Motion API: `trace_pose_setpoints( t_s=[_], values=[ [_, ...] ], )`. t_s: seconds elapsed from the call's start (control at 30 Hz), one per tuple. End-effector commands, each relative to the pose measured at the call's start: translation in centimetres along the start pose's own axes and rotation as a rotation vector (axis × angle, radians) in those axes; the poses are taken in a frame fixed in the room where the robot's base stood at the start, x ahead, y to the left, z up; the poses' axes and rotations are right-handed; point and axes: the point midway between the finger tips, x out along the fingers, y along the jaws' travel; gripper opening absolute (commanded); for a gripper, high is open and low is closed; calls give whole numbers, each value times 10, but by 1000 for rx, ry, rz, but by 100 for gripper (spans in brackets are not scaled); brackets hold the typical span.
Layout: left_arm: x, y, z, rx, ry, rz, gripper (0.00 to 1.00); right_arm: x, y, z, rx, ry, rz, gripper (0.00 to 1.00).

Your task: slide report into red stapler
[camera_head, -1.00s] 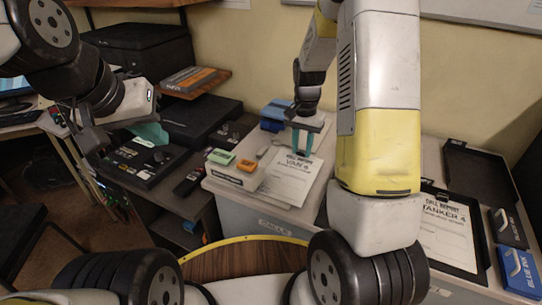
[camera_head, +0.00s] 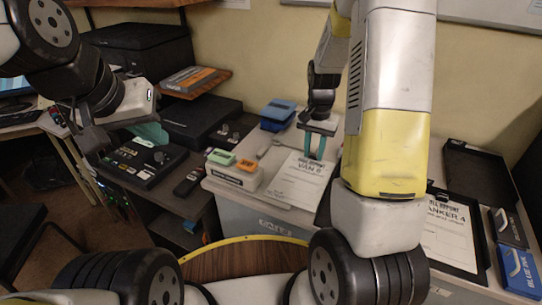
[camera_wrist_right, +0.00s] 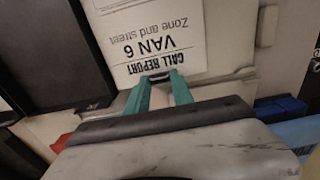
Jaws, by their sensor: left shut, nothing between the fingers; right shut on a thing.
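The white report headed "VAN 6" (camera_head: 298,188) lies over the pale counter, left of my right arm. My right gripper (camera_head: 316,150) is shut on its headed edge, and the right wrist view shows the teal fingertips (camera_wrist_right: 160,79) at the heading of the report (camera_wrist_right: 150,25). I cannot tell whether the sheet touches the counter. A small red thing (camera_wrist_right: 60,143) shows at the lower left of the right wrist view, mostly hidden; it may be the red stapler. I cannot make out a red stapler in the head view. My left gripper (camera_head: 152,133) is shut and empty over the left desk.
A white holder (camera_head: 235,177) with green and orange blocks stands left of the report. Blue objects (camera_head: 278,112) lie behind it. A black tray (camera_head: 475,178) stands behind.

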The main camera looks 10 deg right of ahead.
Motion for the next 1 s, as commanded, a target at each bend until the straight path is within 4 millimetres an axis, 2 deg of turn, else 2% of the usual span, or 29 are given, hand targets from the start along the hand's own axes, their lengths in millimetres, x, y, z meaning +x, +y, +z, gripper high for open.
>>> trace_pose_setpoints(
  t_s=[0.27, 1.0],
  values=[
    [0, 0, 0, 0, 0, 0, 0, -6, 0, 0, 0, 1, -1, 0],
    [0, 0, 0, 0, 0, 0, 0, -66, -1, -1, -1, 2, -2, 0]
  ],
)
